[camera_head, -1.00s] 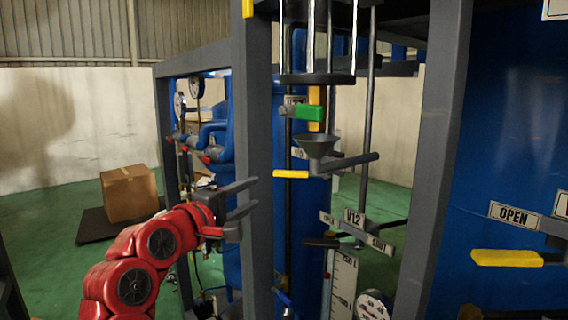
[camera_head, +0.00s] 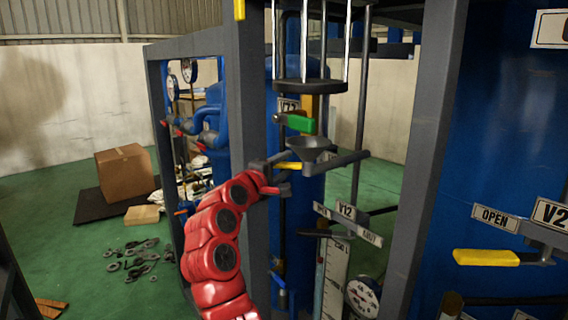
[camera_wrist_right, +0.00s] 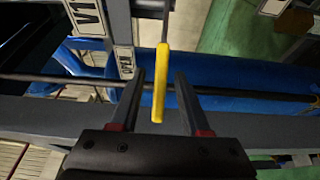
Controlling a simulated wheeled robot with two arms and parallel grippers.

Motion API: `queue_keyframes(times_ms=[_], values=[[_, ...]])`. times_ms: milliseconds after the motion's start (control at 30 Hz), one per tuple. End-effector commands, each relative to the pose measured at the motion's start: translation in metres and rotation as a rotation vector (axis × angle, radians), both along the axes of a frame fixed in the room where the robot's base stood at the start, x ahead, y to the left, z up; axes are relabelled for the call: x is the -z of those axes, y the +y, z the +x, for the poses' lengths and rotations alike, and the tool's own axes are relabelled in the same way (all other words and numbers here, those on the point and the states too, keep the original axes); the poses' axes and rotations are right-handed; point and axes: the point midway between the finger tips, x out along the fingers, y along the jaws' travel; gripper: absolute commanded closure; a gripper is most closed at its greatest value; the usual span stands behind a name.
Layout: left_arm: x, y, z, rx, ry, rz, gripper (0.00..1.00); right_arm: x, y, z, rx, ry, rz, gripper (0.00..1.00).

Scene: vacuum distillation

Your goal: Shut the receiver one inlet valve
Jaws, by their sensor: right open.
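A yellow valve handle (camera_head: 289,166) sticks out to the left below a grey funnel-shaped cup, behind the grey frame post. My right gripper (camera_head: 272,174) is at this handle, at the end of the red arm. In the right wrist view the yellow handle (camera_wrist_right: 160,85) lies lengthwise between the two open fingers (camera_wrist_right: 160,78), with a gap visible on each side. The fingers are not closed on it. Which valve the task names cannot be read for certain; a plate starting "V1" (camera_wrist_right: 88,14) is partly cut off. My left gripper is not in view.
A grey frame post (camera_head: 250,110) stands close left of the handle. Another yellow handle (camera_head: 486,257) is at right.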

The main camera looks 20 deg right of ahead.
Motion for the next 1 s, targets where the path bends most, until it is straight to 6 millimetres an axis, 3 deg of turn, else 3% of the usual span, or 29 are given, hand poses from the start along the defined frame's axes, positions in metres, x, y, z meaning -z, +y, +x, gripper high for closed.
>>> queue_keyframes(times_ms=[167, 400, 1000], values=[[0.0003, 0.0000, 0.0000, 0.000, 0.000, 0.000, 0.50, 0.0002, 0.0002, -0.0001, 0.000, 0.000, 0.000, 0.56], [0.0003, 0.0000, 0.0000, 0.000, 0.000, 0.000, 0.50, 0.0001, 0.0004, -0.0002, 0.000, 0.000, 0.000, 0.99], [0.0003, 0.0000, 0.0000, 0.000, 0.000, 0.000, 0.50, 0.0005, 0.0005, -0.0002, 0.000, 0.001, -0.001, 1.00]])
